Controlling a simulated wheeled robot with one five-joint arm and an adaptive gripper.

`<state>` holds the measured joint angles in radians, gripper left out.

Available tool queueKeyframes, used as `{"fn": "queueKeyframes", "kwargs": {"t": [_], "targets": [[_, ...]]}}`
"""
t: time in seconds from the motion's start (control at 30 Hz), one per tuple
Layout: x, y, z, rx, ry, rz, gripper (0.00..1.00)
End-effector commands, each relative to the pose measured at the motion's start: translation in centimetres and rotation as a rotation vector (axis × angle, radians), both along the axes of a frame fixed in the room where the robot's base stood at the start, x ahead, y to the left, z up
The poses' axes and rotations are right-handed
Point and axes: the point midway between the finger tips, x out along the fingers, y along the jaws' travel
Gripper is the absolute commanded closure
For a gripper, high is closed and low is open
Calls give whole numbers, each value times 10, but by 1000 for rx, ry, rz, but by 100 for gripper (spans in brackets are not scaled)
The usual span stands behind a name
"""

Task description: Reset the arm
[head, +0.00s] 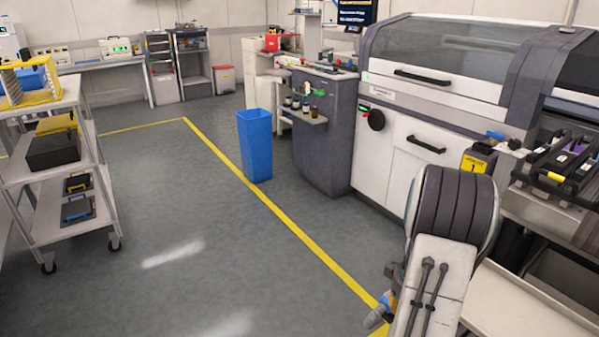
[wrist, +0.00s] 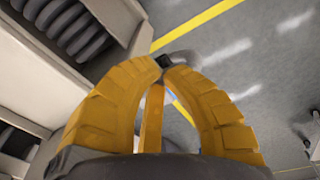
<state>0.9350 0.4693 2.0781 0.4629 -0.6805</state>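My gripper (wrist: 164,65) shows in the wrist view as thick yellow ribbed fingers that curve in and come together at their tips. A small dark piece shows at the tips; I cannot tell it from a fingertip pad. No held object is visible. Beyond the fingers is grey floor with a yellow line. In the head view my arm rises at the lower right, in front of the white machine (head: 405,150); the gripper itself does not show there.
A feeder rack (head: 560,165) stands close at the right of my arm. A blue bin (head: 256,150) stands on the floor by a grey cabinet (head: 328,140). A shelf trolley (head: 60,165) is at the left. The floor (head: 200,230) between is clear.

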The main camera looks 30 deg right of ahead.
Motion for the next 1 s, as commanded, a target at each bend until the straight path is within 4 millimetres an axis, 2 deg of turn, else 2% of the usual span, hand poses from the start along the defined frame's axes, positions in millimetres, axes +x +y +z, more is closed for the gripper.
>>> {"fn": "queueKeyframes", "kwargs": {"t": [0.03,0.23,0.37,0.5,0.6,0.73,0.83,1.0], "targets": [[13,20,42,-10,-14,25,100],[38,102,147,-19,-59,86,100],[38,160,211,-17,-94,128,100],[23,217,270,-7,-131,173,100],[6,249,303,5,-154,199,100],[-17,281,334,22,-181,231,100],[-32,296,349,34,-194,247,100],[-49,310,363,49,-206,264,100]]}}
